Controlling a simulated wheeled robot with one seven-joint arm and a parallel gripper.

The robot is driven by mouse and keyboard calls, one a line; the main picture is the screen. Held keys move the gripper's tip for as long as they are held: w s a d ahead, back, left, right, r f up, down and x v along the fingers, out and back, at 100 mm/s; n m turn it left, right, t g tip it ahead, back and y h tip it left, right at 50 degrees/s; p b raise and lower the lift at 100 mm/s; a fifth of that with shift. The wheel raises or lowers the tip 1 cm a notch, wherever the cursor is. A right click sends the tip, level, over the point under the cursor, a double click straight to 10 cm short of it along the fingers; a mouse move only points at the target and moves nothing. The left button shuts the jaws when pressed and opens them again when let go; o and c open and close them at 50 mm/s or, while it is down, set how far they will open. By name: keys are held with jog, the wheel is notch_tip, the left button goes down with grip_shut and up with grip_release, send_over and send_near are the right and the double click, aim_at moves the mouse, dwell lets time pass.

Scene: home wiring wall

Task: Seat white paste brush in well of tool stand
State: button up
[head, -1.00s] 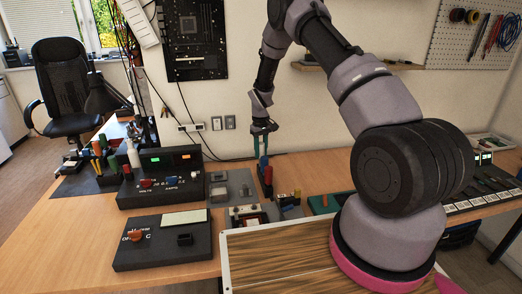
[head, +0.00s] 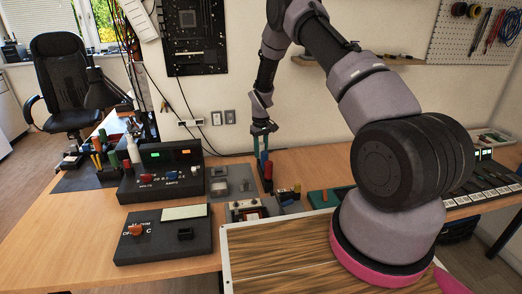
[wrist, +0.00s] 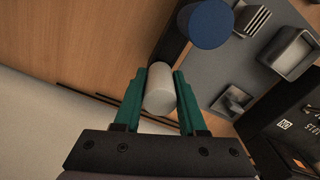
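My gripper (head: 262,148) points down over the back of the bench, near the wall. In the wrist view its teal fingers (wrist: 160,82) stand on both sides of a white cylinder, which looks like the handle of the white paste brush (wrist: 160,97). The cylinder fills the gap and appears gripped; its lower end is hidden. A dark grey board (wrist: 232,72), possibly the tool stand's base, lies beside the fingers with a blue round-topped piece (wrist: 208,24). In the head view, blue and red upright pieces (head: 267,172) stand just below the gripper. The receiving well cannot be made out.
A black power supply (head: 162,178) and a black meter box (head: 162,238) stand left of the gripper. The small grey open box (wrist: 291,54) sits on the board. Wall sockets (head: 217,118) are behind. Bare wood (wrist: 85,40) lies beside the board.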

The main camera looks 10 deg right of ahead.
jog(key=o, duration=0.3)
jog(key=shift+r, duration=0.15)
notch_tip(320, 180, up, 11)
jog(key=shift+f, duration=0.2)
jog(key=shift+r, duration=0.1)
jog(key=s+d+r+m+t, duration=0.1)
jog(key=s+r, duration=0.3)
jog(key=r, duration=0.5)
jog(key=s+d+r+m+t+y, duration=0.15)
jog(key=s+r, duration=0.25)
jog(key=r, duration=0.5)
jog(key=s+d+r+m+t+h, duration=0.1)
jog(key=s+r, duration=0.3)
jog(key=r, duration=0.5)
jog(key=s+r+m+t, duration=0.1)
jog(key=s+r, duration=0.2)
jog(key=s, duration=0.5)
jog(key=s+d+r+m+t+y, duration=0.1)
jog(key=s+r+m, duration=0.1)
jog(key=s, duration=0.6)
jog(key=s+d+r+m+t, duration=0.1)
jog(key=s+r, duration=0.3)
jog(key=s, duration=0.5)
jog(key=shift+s+d+r+m+t+y, duration=0.15)
jog(key=shift+r+m+t+y, duration=0.15)
jog(key=shift+m, duration=0.25)
